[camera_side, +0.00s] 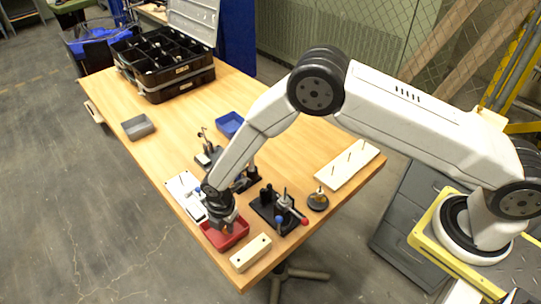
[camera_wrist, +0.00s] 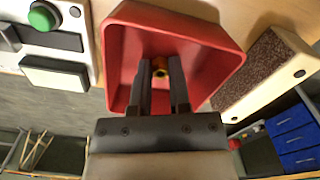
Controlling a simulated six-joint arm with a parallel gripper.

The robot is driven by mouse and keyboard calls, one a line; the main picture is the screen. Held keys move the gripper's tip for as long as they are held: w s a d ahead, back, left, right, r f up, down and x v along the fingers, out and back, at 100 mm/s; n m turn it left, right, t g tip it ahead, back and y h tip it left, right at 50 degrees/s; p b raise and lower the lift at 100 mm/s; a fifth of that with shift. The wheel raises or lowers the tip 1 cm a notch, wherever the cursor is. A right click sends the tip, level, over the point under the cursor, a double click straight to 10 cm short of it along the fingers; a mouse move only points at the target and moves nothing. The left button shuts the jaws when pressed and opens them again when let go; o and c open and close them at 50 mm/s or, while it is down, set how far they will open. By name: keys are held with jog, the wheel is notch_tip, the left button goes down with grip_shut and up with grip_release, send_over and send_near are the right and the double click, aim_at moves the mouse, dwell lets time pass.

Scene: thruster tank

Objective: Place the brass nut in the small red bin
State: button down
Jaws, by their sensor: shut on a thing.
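The small red bin (camera_side: 238,236) stands near the front edge of the table in the side view. In the wrist view the red bin (camera_wrist: 222,40) fills the upper middle, with its inside facing me. My gripper (camera_wrist: 161,70) is over the bin, its fingers pointing into it. The fingers are shut on the brass nut (camera_wrist: 159,62), a small golden piece between the fingertips. In the side view my gripper (camera_side: 225,226) hides part of the bin, and I cannot make out the nut clearly. I cannot tell whether the nut touches the bin floor.
A block (camera_side: 251,253) lies right of the bin; its dark rough top shows in the wrist view (camera_wrist: 262,68). A white panel (camera_side: 184,190) with a green button (camera_wrist: 42,17) lies left. A black fixture (camera_side: 268,212) stands behind the bin. A blue bin (camera_side: 229,122) is farther back.

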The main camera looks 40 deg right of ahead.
jog(key=shift+f, duration=0.1)
jog(key=c, duration=0.6)
grip_release()
jog(key=shift+r, duration=6.1)
